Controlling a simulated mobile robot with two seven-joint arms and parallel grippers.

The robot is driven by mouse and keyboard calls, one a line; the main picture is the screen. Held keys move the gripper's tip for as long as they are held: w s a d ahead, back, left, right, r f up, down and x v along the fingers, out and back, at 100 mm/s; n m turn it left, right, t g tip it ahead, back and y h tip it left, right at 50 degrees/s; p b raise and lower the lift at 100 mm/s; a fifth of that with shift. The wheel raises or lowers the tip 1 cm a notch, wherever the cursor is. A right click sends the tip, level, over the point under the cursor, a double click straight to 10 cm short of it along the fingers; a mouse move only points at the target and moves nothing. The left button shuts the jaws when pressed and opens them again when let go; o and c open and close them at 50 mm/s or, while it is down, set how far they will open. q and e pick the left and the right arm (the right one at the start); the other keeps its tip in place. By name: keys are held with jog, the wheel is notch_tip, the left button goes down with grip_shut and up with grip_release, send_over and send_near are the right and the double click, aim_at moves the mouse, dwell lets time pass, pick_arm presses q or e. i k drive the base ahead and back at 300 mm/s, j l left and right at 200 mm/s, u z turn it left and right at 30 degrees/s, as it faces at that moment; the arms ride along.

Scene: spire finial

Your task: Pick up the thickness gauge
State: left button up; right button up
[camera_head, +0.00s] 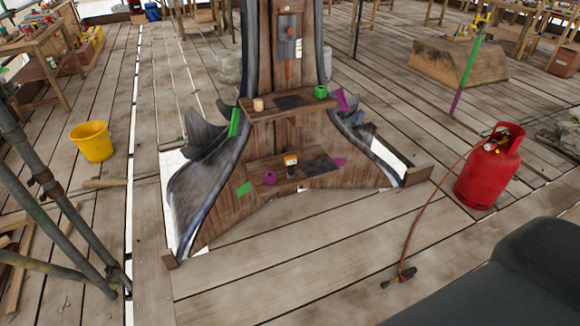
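A small upright device with an orange-and-white top and a dark lower part (291,166) stands on the lower wooden shelf (262,168) of the spire finial. It may be the thickness gauge, but it is too small to be sure. A long orange tool (288,72) and a small white label-like piece (298,48) are on the finial's upright board (265,50) above. Neither of my grippers shows in this view.
The upper shelf (262,113) holds a tan cup (258,105) and a green ring (320,92). A purple ring (269,178) sits on the lower shelf. A red gas cylinder (490,170) with a hose stands right; a yellow bucket (92,141) stands left. Floor in front is mostly clear.

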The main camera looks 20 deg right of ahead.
aim_at(290, 161)
jog(key=i+l, duration=0.25)
jog(key=i, duration=0.35)
jog(key=i+l, duration=0.2)
jog(key=i, duration=0.45)
jog(key=i+l+z, duration=0.1)
jog(key=i+l, duration=0.15)
jog(key=i, duration=0.35)
jog(key=i+l, duration=0.2)
jog(key=i, duration=0.4)
